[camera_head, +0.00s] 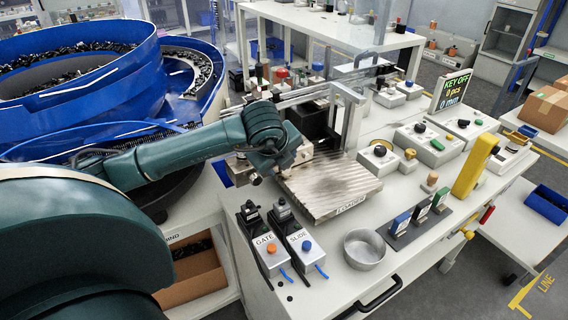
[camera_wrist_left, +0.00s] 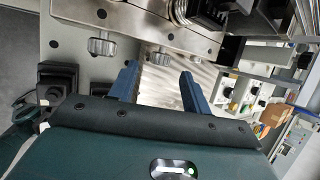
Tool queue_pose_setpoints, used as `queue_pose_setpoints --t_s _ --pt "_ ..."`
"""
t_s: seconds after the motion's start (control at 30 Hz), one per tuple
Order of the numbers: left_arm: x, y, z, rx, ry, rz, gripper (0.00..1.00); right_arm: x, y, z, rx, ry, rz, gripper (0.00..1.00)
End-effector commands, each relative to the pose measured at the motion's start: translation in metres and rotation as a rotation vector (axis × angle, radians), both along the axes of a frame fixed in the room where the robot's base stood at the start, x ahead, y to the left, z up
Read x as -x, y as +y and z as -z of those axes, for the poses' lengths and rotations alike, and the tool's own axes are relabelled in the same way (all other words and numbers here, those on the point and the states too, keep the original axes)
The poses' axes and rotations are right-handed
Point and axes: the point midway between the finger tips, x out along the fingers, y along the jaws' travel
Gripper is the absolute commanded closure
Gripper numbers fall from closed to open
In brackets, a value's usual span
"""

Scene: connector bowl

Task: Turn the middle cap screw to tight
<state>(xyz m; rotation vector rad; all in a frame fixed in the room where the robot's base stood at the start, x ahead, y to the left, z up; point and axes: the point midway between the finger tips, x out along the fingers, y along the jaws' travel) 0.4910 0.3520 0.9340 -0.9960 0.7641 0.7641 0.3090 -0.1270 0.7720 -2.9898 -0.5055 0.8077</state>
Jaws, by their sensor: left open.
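Silver knurled cap screws hang from the edge of a metal block (camera_wrist_left: 140,22) in the left wrist view. One cap screw (camera_wrist_left: 102,45) is left of my fingers. Another cap screw (camera_wrist_left: 160,57) lies in line with the gap between my fingertips, and I cannot tell if they touch it. I cannot clearly make out a third screw. My left gripper (camera_wrist_left: 160,72) is open, with one blue finger on each side of the gap. In the head view my left arm reaches the block beside the ribbed loader plate (camera_head: 328,184), and its fingertips are hidden. My right gripper is not in view.
A blue bowl feeder (camera_head: 100,85) stands at left. GATE (camera_head: 262,240) and SLIDE (camera_head: 300,240) switch boxes, a round metal dish (camera_head: 365,250) and a yellow block (camera_head: 475,165) stand on the bench. A metal frame rises behind the plate.

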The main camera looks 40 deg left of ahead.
Motion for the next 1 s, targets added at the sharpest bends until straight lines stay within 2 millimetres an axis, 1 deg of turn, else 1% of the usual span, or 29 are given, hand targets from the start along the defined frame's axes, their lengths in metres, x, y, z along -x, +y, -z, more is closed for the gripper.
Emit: queue_pose_setpoints --t_s 0.1,0.27,0.4,0.63,0.67,1.0 --pt "-0.01 0.004 0.017 -0.001 0.002 0.0 0.52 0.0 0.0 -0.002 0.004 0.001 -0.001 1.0" --pt "-0.019 0.007 0.031 0.001 0.001 -0.001 0.52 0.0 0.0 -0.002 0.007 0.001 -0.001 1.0" --pt "-0.022 0.009 0.035 -0.001 0.0 0.001 0.52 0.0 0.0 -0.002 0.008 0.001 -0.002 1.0" --pt "-0.022 0.008 0.036 0.0 -0.001 0.001 0.52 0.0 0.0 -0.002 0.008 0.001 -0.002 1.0" --pt "-0.022 0.008 0.035 0.0 -0.001 0.001 0.53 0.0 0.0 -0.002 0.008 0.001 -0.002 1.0" --pt "-0.022 0.008 0.035 0.0 0.001 0.001 0.81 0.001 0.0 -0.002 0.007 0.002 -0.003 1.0"
